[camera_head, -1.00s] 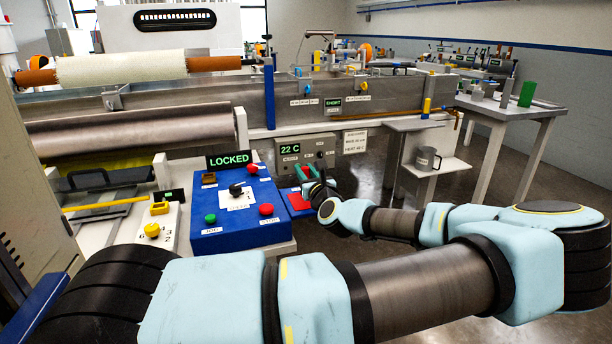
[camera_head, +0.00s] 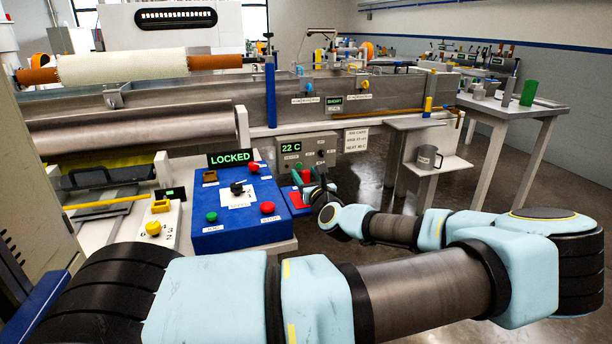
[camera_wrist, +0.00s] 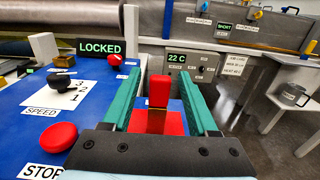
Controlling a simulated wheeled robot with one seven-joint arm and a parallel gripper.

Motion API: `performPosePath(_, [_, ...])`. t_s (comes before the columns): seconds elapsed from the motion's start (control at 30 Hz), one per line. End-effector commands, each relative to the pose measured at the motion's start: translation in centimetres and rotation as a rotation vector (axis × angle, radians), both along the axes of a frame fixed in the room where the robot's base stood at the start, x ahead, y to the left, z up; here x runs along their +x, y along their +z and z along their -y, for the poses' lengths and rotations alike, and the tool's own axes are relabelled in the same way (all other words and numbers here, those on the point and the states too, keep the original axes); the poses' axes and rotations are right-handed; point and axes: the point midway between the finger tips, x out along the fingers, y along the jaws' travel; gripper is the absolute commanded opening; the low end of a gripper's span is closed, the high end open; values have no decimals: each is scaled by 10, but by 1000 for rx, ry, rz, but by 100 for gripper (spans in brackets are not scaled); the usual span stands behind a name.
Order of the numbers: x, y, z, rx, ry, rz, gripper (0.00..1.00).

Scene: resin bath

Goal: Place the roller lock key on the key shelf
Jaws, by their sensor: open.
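A red block that looks like the roller lock key (camera_wrist: 158,90) stands upright between the green fingers of my gripper (camera_wrist: 160,84) in the wrist view. Dark gaps show on both sides of it. Below it lies a flat red pad (camera_wrist: 157,121) on a small blue ledge, which looks like the key shelf. In the head view the red block (camera_head: 306,176) shows at my gripper (camera_head: 304,180), above the red pad (camera_head: 299,200), right of the blue control box. My gripper is open around the block. The block's foot is hard to make out.
The blue control box (camera_head: 228,239) has red and green buttons and a dark knob, close to the left of my gripper. A LOCKED sign (camera_head: 230,158) stands behind it. A grey panel reading 22 C (camera_head: 317,152) is just ahead. Open floor lies to the right.

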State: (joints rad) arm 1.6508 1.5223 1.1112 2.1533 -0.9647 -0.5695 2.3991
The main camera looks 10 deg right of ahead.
Motion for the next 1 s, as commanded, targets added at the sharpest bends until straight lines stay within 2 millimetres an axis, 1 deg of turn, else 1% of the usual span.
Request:
performPosePath(0.13, [0, 5, 0, -1, 0, 0, 59])
performPosePath(0.17, [-2, 3, 1, 0, -1, 0, 59])
performPosePath(0.27, [-16, 0, 3, 1, -3, 0, 59])
performPosePath(0.5, [-62, -1, 10, 2, -5, 1, 59])
performPosePath(0.7, [-95, 1, 14, 1, -5, 2, 59])
performPosePath(0.83, [-109, 1, 15, 1, -2, 1, 59])
performPosePath(1.0, [-118, 2, 15, 0, 0, 1, 59])
